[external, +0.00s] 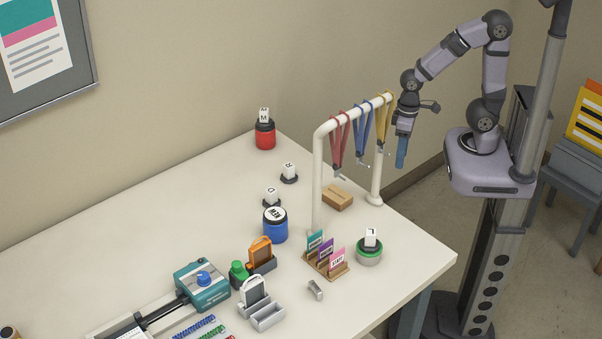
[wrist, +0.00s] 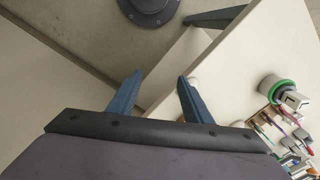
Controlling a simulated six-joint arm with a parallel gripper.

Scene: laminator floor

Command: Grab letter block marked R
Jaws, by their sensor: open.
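Several white letter blocks are on the table. The block on a low black base (external: 289,169) carries a mark that looks like R, though it is small. The block on the red jar (external: 264,114) looks like M. Another block (external: 271,195) stands behind the blue tin, its letter unclear. A block (external: 371,236) sits on the green-and-grey round container; it also shows in the wrist view (wrist: 293,101). My gripper (external: 401,160) is open and empty, pointing down near the rack's right end, far from the R-like block. Its two fingers (wrist: 160,77) stand apart.
A white rack (external: 318,180) with red, blue and yellow lanyards stands between my gripper and the R-like block. A cardboard box (external: 337,199) lies beneath it. The blue tin (external: 275,227) and card holder (external: 326,266) are nearby. The table's back left is clear.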

